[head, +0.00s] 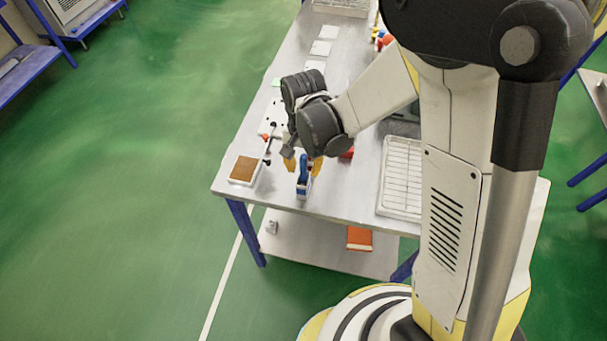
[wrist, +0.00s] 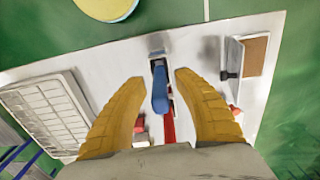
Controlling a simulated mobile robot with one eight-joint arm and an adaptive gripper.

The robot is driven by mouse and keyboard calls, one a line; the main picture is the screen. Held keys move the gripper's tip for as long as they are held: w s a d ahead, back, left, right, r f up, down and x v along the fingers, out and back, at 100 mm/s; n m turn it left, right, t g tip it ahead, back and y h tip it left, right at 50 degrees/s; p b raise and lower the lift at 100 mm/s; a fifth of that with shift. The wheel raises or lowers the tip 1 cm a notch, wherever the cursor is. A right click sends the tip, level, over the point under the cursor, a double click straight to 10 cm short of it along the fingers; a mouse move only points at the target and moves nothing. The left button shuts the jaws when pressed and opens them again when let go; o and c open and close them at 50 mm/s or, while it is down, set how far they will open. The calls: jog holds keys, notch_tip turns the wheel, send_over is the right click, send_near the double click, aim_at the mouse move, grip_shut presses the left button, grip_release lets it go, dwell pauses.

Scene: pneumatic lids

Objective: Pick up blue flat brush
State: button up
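The blue flat brush (head: 303,170) is near the front edge of the metal table (head: 335,200). In the wrist view the brush (wrist: 160,90) lies between the two yellow fingers, with a clear gap on either side. My gripper (wrist: 162,80) is open and points down over the brush. In the head view my gripper (head: 304,165) is low at the brush, one finger to each side. The exact height of the fingertips above the table cannot be told.
A brown-topped block (head: 244,170) stands at the table's left corner. A white slatted tray (head: 402,175) lies to the right. Red parts (head: 347,153) lie just behind the gripper. An orange box (head: 359,238) is on the lower shelf.

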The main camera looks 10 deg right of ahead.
grip_shut()
